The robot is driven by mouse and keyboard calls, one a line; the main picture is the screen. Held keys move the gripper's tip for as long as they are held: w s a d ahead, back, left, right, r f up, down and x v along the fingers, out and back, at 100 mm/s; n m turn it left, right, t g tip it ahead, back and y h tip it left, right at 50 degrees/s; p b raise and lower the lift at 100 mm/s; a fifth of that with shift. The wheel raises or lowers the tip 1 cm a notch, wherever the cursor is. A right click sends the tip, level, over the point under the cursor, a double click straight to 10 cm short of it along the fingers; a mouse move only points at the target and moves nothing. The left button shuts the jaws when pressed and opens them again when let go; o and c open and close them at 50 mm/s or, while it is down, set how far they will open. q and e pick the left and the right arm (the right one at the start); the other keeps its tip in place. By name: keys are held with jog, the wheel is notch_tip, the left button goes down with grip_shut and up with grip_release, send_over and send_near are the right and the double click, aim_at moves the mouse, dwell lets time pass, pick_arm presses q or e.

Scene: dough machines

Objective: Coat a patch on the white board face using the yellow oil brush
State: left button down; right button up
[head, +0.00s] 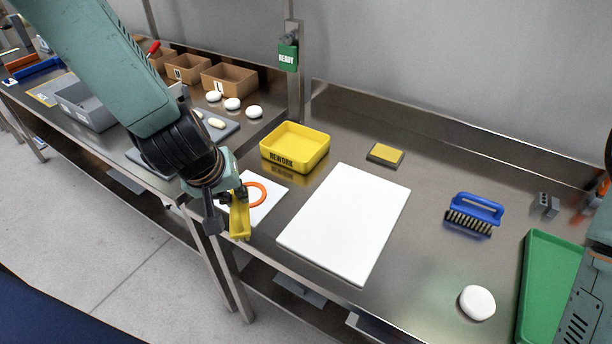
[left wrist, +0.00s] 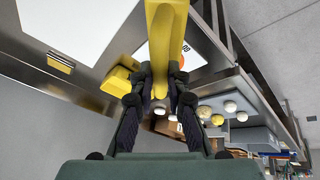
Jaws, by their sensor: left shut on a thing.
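The yellow oil brush (head: 239,220) is held in my left gripper (head: 232,196), just left of the white board (head: 345,222) and near the table's front edge. The white board lies flat on the steel table, and its face looks plain white. The brush is apart from the board. In the left wrist view, my left gripper (left wrist: 160,88) is shut on the yellow brush (left wrist: 165,35), which extends away between the fingers. A white board (left wrist: 75,22) shows there at upper left. My right gripper is not visible; only part of my right arm shows at the right edge.
An orange ring (head: 256,193) lies on a white sheet beside the brush. A yellow REWORK bin (head: 295,147), a yellow-topped pad (head: 385,154), a blue brush (head: 474,212), a white disc (head: 477,302) and a green tray (head: 540,280) surround the board.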

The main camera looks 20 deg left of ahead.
pick_arm(q)
jog(key=shift+a, duration=0.15)
dwell(0.3)
jog(key=w+d+f+m+g+h+b, duration=0.1)
jog(key=d+m+h+b, duration=0.2)
jog(key=d+m+b, duration=0.5)
jog(key=m+b, duration=0.2)
jog(key=b, duration=0.4)
jog(key=shift+d+g+h+b, duration=0.3)
jog(key=shift+h+b, duration=0.05)
jog(key=shift+h, duration=0.05)
